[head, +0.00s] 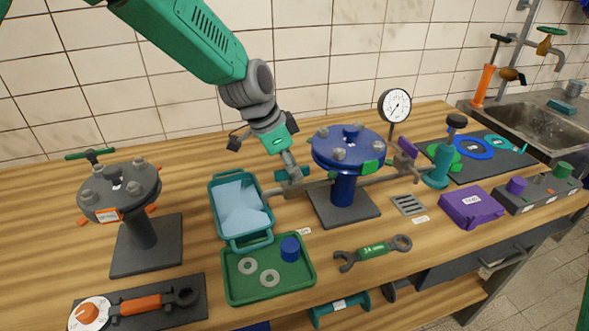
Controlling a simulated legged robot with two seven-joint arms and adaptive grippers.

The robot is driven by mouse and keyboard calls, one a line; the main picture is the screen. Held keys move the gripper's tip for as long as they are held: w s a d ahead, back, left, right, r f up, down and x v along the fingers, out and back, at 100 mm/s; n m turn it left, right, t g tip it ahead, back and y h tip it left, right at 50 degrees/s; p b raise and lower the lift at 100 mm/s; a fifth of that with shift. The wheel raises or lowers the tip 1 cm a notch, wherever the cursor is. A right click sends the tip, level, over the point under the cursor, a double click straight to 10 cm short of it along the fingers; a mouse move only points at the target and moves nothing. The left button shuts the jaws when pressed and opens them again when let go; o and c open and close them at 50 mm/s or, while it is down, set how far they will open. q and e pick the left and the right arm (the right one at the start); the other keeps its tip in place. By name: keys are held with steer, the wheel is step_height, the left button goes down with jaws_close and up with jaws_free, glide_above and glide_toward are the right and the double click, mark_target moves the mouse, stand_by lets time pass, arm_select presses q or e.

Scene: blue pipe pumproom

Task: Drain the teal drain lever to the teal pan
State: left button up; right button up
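The teal pan (214,210) stands on the bench left of the blue flanged pump (347,148). Its inside shows a flat light-blue surface; I cannot tell whether this is liquid. A teal drain lever (303,173) shows at the grey pipe left of the blue pump, close to the pan's right side. My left gripper (289,167) points down at this lever from above. Its fingertips overlap the lever and pipe, so I cannot tell whether they are closed on it. My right gripper is out of view.
A green tray (268,294) with washers and a blue cap lies in front of the pan. A wrench (373,252) lies right of it. A grey flanged stand (143,230) is at left, a gauge (395,105) behind the pump. A purple box (471,207) and sink (535,120) are right.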

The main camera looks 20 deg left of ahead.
arm_select(q)
steer(key=shift+w+d+f, duration=0.1)
steer(key=shift+d+f, duration=0.05)
steer(key=shift+f, duration=0.3)
steer(key=shift+a+f, duration=0.15)
steer(key=shift+a, duration=0.15)
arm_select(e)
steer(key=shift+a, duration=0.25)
arm_select(q)
jaws_close()
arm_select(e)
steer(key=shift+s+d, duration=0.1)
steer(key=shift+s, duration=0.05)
arm_select(q)
steer(key=shift+d, duration=0.1)
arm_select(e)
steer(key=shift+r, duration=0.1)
